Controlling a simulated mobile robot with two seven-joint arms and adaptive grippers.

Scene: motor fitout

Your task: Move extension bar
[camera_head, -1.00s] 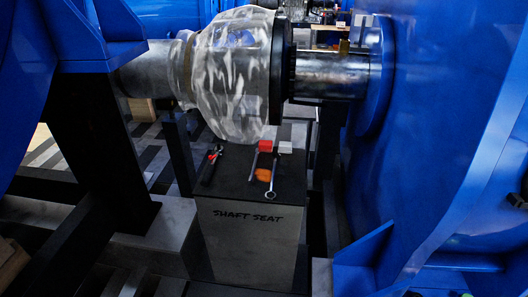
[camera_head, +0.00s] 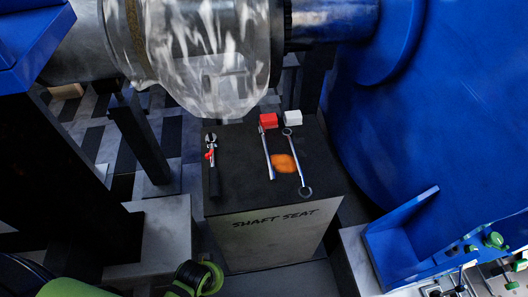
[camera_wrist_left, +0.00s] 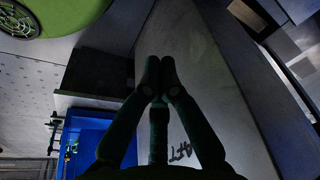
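A slim silver bar (camera_head: 267,155), which looks like the extension bar, lies on the black top of the shaft seat stand (camera_head: 235,180). It lies to the left of a silver ring wrench (camera_head: 296,165); a red block (camera_head: 268,120) is at its far end. An adjustable wrench with a dark handle (camera_head: 212,165) lies farther left. My left gripper (camera_wrist_left: 158,75) shows in the left wrist view with its fingertips close together and no tool visible between them. The stand's lettered front is behind it. My right gripper is not identifiable in view.
An orange cloth (camera_head: 285,163) and a white block (camera_head: 292,118) are also on the stand. A clear, bulging cover (camera_head: 215,60) hangs above its rear. A large blue housing (camera_head: 440,110) bounds the right side. Dark supports (camera_head: 80,180) stand at the left.

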